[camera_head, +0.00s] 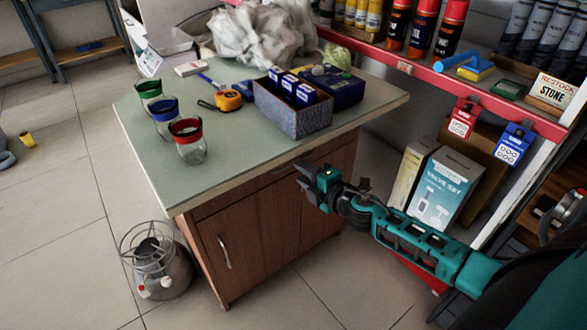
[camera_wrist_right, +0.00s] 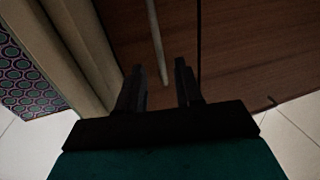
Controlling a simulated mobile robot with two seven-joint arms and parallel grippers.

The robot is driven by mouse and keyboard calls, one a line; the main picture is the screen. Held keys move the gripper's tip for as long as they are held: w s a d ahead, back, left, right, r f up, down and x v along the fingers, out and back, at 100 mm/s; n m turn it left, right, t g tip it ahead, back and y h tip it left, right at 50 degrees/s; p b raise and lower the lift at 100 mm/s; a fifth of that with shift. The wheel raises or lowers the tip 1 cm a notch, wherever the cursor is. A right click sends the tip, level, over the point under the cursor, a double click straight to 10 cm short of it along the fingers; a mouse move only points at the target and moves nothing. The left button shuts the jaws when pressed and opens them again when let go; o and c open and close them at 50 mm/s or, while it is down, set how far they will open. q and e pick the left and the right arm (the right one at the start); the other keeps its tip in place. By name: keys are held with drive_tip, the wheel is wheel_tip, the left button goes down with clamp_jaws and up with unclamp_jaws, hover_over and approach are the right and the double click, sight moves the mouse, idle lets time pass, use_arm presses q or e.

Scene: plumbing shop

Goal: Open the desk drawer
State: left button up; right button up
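The desk (camera_head: 140,122) has a pale green top and a brown wooden body. Its drawer front (camera_head: 335,155) lies just under the top's edge and looks closed. My right gripper (camera_head: 303,176) is at this drawer front, partly hiding it. In the right wrist view the gripper (camera_wrist_right: 160,72) has its two dark fingers apart. A thin pale bar handle (camera_wrist_right: 156,42) on the brown wood lines up with the gap between the fingertips. I cannot tell whether the fingers touch it. My left gripper is not in view.
Jars with coloured lids (camera_head: 188,148), a tape measure (camera_head: 229,100) and a patterned box (camera_head: 293,118) stand on the desk. A metal heater-like canister (camera_head: 160,270) stands at its left. A red-edged shelf (camera_head: 440,80) and a valve set box (camera_head: 440,190) are on the right.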

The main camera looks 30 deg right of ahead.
drive_tip(key=shift+b+x, duration=0.4)
drive_tip(key=shift+x, duration=2)
clamp_jaws()
